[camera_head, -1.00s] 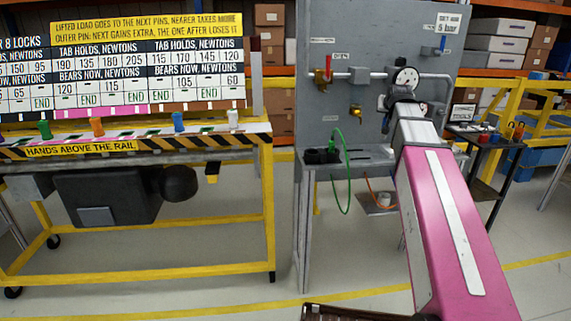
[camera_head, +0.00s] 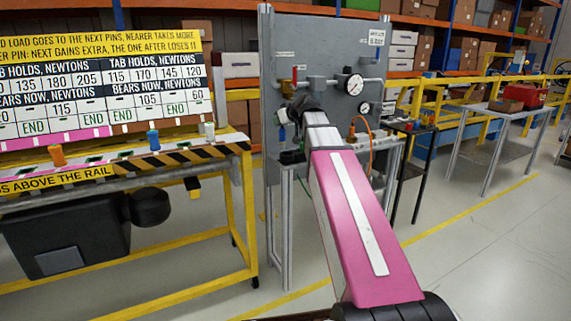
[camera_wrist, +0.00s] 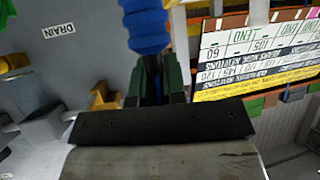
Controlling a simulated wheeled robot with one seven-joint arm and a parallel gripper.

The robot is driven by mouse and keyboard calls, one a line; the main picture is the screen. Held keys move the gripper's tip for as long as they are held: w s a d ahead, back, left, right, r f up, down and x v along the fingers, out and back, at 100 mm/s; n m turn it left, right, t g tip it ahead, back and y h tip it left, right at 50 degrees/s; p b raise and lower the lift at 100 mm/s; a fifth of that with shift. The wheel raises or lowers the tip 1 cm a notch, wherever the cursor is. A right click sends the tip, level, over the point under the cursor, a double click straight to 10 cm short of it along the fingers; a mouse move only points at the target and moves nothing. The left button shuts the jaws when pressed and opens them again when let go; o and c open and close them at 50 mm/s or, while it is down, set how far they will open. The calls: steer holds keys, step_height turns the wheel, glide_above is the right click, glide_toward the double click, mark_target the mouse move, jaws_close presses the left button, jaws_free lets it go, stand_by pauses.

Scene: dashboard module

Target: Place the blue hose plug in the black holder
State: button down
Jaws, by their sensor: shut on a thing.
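The blue hose plug (camera_wrist: 148,25) shows as a ribbed blue piece at the top of the wrist view. My gripper (camera_wrist: 153,75) is shut on it, its green-edged fingers on either side of the plug's lower end. The black holder (camera_head: 291,157) sits on the ledge at the panel's foot, below my gripper and partly behind my arm. Its openings cannot be made out.
The grey panel (camera_head: 325,40) carries a red-handled valve (camera_head: 294,75), pipes and a gauge (camera_head: 353,84). An orange hose (camera_head: 369,135) loops at the right. A yellow-framed bench (camera_head: 247,210) stands at left. A yellow fitting (camera_wrist: 103,97) is close to my gripper in the wrist view.

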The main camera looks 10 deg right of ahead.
steer(key=w+d+f+n+g+y, duration=0.1)
steer(key=w+d+f+n, duration=0.1)
steer(key=w+f, duration=0.8)
steer(key=shift+d+y, duration=0.3)
steer(key=shift+d, duration=0.4)
steer(key=shift+f, duration=0.1)
steer(key=c, duration=1.2)
jaws_free()
